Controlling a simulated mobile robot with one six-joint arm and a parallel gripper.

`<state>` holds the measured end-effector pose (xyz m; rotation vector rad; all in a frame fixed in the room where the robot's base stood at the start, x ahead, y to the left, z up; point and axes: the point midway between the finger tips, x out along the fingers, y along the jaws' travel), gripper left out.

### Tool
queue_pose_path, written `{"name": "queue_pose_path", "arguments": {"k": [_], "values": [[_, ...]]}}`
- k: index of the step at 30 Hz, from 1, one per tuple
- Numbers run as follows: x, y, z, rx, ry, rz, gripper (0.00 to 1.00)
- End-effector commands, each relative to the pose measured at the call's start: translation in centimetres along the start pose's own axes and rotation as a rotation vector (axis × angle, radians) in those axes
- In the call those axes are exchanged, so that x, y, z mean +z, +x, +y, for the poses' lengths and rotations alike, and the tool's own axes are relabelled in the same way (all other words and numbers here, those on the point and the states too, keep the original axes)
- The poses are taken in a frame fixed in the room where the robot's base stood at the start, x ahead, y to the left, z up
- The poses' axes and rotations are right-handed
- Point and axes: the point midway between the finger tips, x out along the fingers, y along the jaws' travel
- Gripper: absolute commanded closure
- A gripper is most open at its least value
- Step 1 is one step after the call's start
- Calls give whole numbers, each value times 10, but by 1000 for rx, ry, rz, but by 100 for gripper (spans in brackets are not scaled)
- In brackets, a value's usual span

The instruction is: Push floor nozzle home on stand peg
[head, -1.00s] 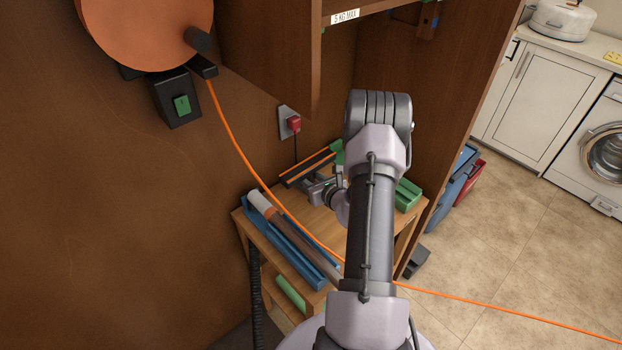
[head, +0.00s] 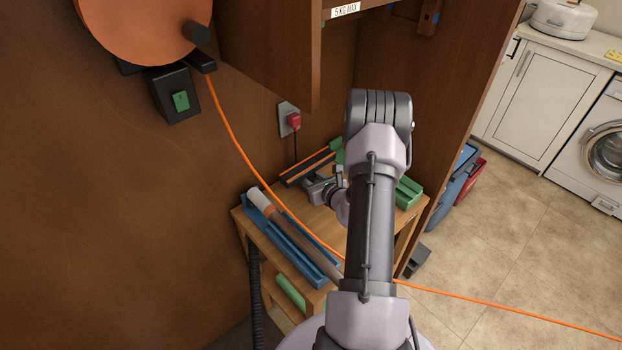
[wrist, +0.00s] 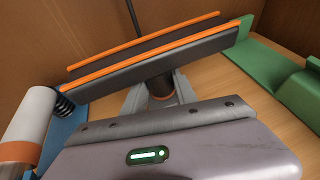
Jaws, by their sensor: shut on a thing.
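The floor nozzle (head: 308,167) is a long dark bar with orange strips, at the back of the small wooden table near the wall. It spans the upper part of the wrist view (wrist: 160,68), slightly tilted in the picture. My gripper (head: 314,186) is at its near side. In the wrist view the gripper's grey fingers (wrist: 160,92) are shut around the nozzle's short dark neck, which has an orange ring. I cannot make out the stand peg in either view, so I cannot tell how the nozzle sits on it.
A blue tray (head: 286,240) with a grey tube (head: 262,203) lies on the table's left. A green holder (head: 408,195) stands right. An orange cord (head: 238,150) hangs across the table. A red plug (head: 294,121) is in the wall behind. Wooden panels flank the table.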

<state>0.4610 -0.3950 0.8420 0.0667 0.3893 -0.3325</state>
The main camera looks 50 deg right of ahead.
Motion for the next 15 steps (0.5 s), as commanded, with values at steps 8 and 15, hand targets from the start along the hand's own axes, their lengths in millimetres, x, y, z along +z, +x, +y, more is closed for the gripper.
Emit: {"name": "queue_pose_path", "arguments": {"k": [8, 15], "values": [[-4, 2, 0, 0, 0, 0, 100], [-4, 2, 0, 0, 0, 0, 54]]}}
